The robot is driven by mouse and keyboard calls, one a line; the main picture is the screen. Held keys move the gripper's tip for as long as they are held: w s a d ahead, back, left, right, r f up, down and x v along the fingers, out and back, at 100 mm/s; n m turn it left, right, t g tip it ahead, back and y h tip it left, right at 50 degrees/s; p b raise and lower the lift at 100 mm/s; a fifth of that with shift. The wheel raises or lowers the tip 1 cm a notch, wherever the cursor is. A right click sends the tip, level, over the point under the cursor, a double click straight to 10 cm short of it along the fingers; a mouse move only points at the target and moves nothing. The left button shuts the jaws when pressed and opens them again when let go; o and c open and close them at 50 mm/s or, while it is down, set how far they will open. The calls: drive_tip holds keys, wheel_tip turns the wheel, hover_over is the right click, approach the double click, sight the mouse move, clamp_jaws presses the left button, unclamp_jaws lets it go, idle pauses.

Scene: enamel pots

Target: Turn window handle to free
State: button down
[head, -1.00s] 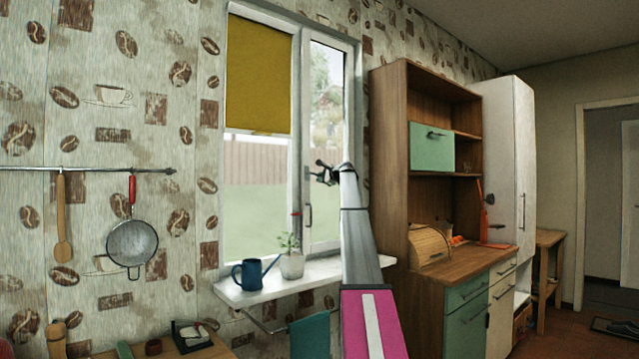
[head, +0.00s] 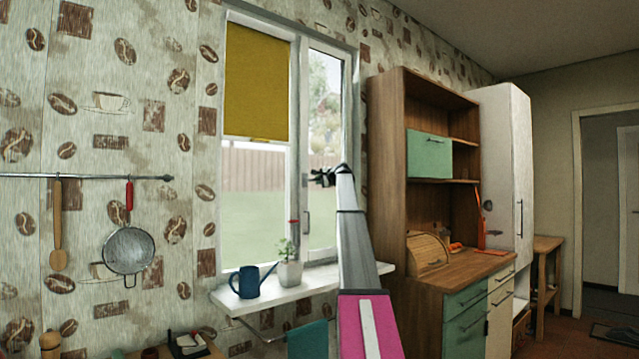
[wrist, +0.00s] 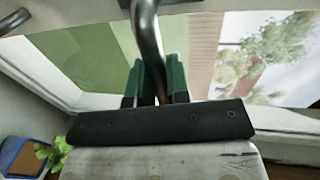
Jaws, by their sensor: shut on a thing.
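The window handle (wrist: 148,35) is a dark, shiny, curved metal bar in the wrist view. It runs from the top edge down between the green-padded fingers of my gripper (wrist: 158,85). The fingers are shut on the bar, one on each side. In the head view my gripper (head: 323,177) is small and dark, at the middle upright of the white-framed window (head: 297,150). The gripped handle is too small and covered there to tell its angle.
A blue watering can (head: 250,281) and a potted plant (head: 290,270) stand on the windowsill (head: 335,281) below my arm. A yellow blind (head: 257,85) covers the upper left pane. A wooden cabinet (head: 388,170) stands close on the right.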

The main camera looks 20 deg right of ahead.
drive_tip(key=c, duration=1.1)
unclamp_jaws()
drive_tip(key=v, duration=1.1)
